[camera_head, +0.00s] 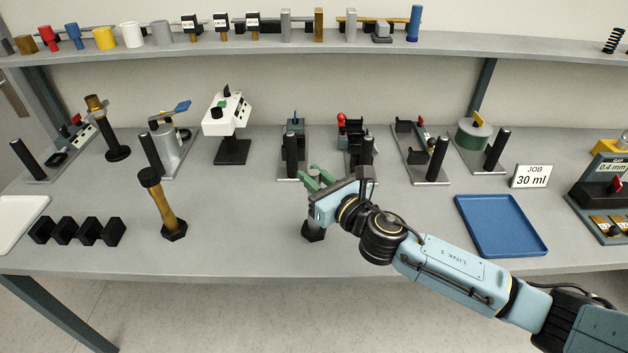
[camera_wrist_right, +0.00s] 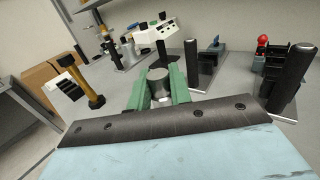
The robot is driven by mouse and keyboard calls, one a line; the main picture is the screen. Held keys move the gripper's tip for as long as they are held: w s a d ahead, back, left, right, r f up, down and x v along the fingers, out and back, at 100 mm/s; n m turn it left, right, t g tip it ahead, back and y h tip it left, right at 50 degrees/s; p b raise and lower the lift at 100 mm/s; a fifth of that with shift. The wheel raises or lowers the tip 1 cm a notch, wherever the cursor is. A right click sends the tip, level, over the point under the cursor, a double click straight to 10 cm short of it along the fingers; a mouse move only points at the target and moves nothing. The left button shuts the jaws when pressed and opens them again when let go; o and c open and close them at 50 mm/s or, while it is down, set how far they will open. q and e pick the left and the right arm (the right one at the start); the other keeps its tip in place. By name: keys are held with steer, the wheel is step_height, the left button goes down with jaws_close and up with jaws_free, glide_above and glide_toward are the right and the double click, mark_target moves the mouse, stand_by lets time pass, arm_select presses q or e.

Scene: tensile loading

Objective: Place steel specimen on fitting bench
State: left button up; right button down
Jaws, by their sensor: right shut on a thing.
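My right gripper (camera_head: 318,181) is over the front middle of the bench. In the right wrist view its green fingers (camera_wrist_right: 158,90) are shut on a grey metal cylinder (camera_wrist_right: 158,76), which looks like the steel specimen. In the head view the gripper hides most of it. A black foot (camera_head: 313,231) shows just below the gripper; I cannot tell whether it belongs to the held piece or touches the bench. The grey bench (camera_head: 250,250) lies beneath. No part is clearly marked as the fitting bench. My left gripper is not in view.
A brass post with black ends (camera_head: 162,205) stands left of the gripper, beside several black blocks (camera_head: 78,230). A blue tray (camera_head: 500,225) lies to the right. Several fixtures with black posts (camera_head: 291,155) line the back. Bare bench lies between the brass post and gripper.

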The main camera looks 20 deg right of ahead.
steer(key=shift+r, duration=0.2)
steer(key=shift+f, duration=0.15)
steer(key=c, duration=1.3)
jaws_free()
steer(key=shift+f, duration=0.15)
steer(key=shift+s+r, duration=0.1)
steer(key=shift+r, duration=0.1)
steer(key=shift+b+v, duration=0.5)
steer(key=shift+v, duration=5.45)
